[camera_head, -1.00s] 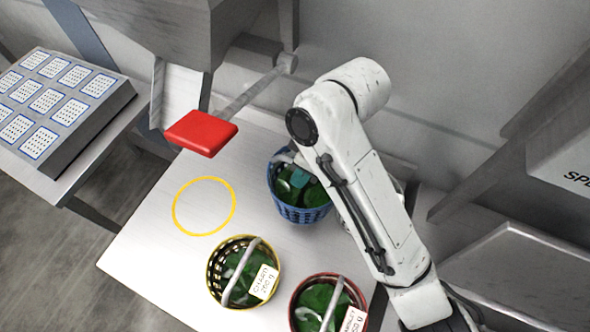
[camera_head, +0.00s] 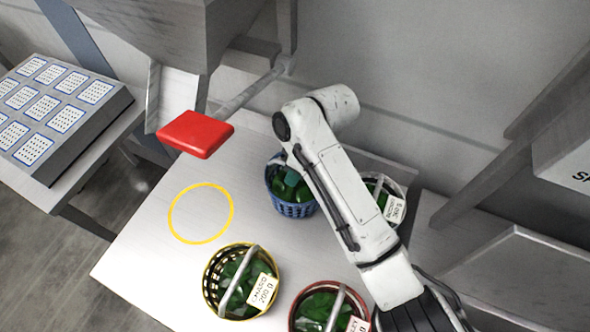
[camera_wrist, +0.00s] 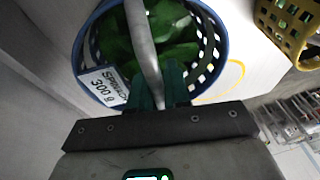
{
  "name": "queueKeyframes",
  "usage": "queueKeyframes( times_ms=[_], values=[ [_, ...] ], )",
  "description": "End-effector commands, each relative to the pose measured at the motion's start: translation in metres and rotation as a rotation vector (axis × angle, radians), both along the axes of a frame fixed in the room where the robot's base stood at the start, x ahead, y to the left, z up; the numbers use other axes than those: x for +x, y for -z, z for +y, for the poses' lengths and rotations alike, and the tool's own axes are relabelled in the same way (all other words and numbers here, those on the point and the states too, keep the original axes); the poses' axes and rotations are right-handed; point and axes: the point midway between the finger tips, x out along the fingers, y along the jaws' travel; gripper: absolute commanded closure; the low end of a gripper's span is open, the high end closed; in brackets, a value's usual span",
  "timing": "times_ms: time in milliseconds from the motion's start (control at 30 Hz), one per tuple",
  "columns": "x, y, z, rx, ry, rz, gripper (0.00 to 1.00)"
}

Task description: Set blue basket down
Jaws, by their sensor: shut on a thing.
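The blue basket (camera_head: 292,210) holds green leaves and stands upright at the back of the pale table, partly hidden by my arm. I cannot tell whether its base touches the table. In the wrist view, the blue basket (camera_wrist: 209,48) shows its pale handle and a tag reading spinach 300 g. My gripper (camera_wrist: 160,88) has its teal fingers shut on that handle. A yellow ring (camera_head: 170,214) is marked on the table, left of the basket, and is empty.
A yellow basket (camera_head: 211,290) and a red basket (camera_head: 294,312) stand at the front. A white basket (camera_head: 401,190) is right of my arm. A red paddle (camera_head: 197,134) on a grey rod overhangs the table behind the ring. The table's left part is clear.

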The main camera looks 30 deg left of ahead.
Motion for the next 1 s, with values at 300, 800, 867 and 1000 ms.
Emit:
queueKeyframes(
  times_ms=[300,800,867,1000],
  values=[
    [0.0004,0.0014,0.0005,0.002,0.0,-0.002,1.0],
    [-0.0003,0.004,0.0002,0.001,0.0,0.0,0.58],
    [-0.0002,0.004,0.0001,0.001,0.0,0.0,0.58],
    [0.0004,-0.0004,-0.0002,0.001,0.0,-0.001,0.58]
  ],
)
